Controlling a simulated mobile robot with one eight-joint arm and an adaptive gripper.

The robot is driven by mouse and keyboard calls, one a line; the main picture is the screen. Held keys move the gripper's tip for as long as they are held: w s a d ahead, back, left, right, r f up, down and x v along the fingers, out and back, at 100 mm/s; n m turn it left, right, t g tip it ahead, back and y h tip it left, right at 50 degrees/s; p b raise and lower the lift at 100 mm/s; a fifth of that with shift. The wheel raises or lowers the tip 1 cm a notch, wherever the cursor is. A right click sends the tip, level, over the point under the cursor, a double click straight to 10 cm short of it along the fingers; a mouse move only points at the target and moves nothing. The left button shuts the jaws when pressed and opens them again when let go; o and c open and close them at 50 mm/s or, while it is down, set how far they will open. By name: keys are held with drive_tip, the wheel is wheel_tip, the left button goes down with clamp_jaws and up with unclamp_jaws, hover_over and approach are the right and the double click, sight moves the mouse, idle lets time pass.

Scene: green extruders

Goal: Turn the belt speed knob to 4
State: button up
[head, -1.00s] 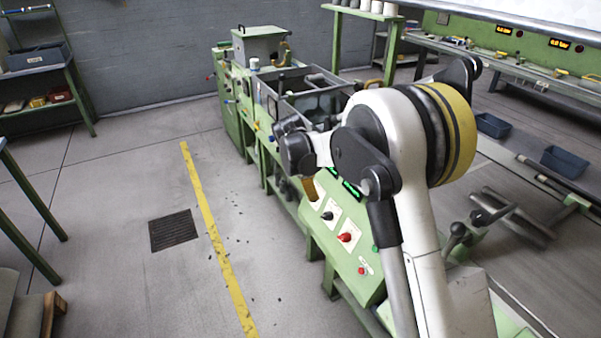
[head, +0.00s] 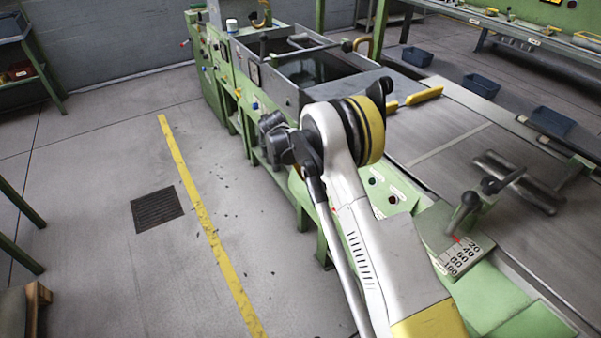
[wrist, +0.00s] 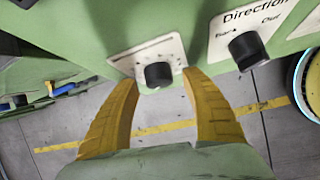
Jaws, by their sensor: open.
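In the wrist view, a black knob (wrist: 158,74) sits on a white plate on the green panel. The plate's print is too hidden to read, so I cannot tell whether this is the belt speed knob or where it points. My gripper (wrist: 161,80) is open, its two yellow fingers on either side of this knob, with gaps visible. A second black knob (wrist: 248,50) to the right is on a plate marked "Direction". In the head view my arm covers part of the green control panel (head: 398,192), and my gripper is not clearly seen.
A lever (head: 466,208) with a scale plate marked 20 to 100 stands right of my arm. The green machine's open tank (head: 300,65) is behind.

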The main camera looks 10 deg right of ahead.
drive_tip(key=shift+d+f, duration=0.15)
drive_tip(key=shift+f, duration=0.15)
drive_tip(key=c, duration=1.2)
